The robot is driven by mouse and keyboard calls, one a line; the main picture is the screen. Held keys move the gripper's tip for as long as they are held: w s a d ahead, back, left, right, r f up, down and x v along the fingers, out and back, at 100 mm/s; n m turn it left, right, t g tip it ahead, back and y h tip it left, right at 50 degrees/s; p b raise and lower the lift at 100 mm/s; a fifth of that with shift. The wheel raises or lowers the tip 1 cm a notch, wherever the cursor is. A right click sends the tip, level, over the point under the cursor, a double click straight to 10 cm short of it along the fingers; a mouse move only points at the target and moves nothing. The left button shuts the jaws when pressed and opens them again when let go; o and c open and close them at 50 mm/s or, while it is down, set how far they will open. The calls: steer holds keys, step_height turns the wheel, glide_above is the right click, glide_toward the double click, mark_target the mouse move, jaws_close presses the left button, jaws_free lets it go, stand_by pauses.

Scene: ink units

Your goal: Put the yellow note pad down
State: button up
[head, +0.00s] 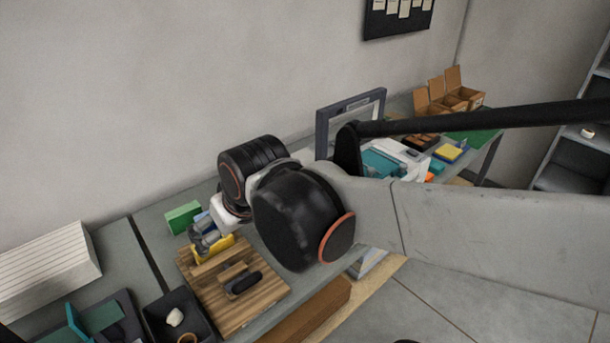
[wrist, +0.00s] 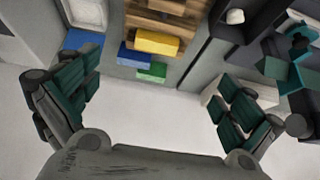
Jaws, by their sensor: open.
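A yellow note pad (head: 205,255) lies at the back edge of a slatted wooden board (head: 262,301) on the grey bench, partly hidden behind my gripper in the head view. The pad (wrist: 157,42) shows whole in the wrist view, at the end of the board (wrist: 157,15). My gripper (head: 208,236) is over that end of the board. In the wrist view my gripper (wrist: 155,82) has its two fingers wide apart with nothing between them touching either finger. The pad is apart from both fingers.
A green block (head: 183,217) stands behind the board; blue (wrist: 131,58) and green (wrist: 152,71) blocks show beside the pad. A dark bin (head: 180,317) with small items is left of the board. Another yellow item (head: 448,152) lies far right, near open cardboard boxes (head: 450,94).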

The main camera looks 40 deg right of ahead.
steer(key=s+r+t, duration=0.1)
steer(key=s, duration=0.5)
steer(key=shift+s, duration=0.2)
